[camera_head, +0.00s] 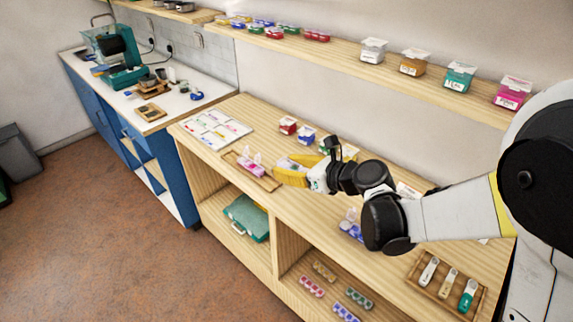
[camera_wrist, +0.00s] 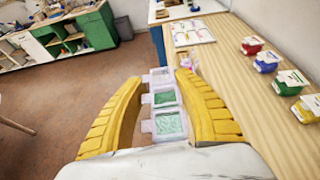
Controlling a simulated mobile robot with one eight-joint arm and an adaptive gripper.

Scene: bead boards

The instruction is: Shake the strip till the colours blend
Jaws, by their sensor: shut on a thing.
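The strip (camera_wrist: 166,98) is a row of small clear boxes, held between the yellow fingers of my gripper (camera_wrist: 162,92) in the wrist view. Two of its boxes show green contents; the far box looks pale or pinkish. In the head view my gripper (camera_head: 284,172) is above the wooden bench, near its front edge, and its fingers mostly hide the strip. A pale pink piece shows just left of the fingers on or above a small wooden tray (camera_head: 268,184); I cannot tell whether it belongs to the strip.
A white sheet with coloured marks (camera_head: 217,131) lies left on the bench (camera_head: 232,170). Small red (camera_wrist: 251,46), blue (camera_wrist: 267,62), green and yellow tubs stand to the right. A tray of scoops (camera_head: 446,284) lies at the front right. Open floor (camera_wrist: 60,115) is left of the bench.

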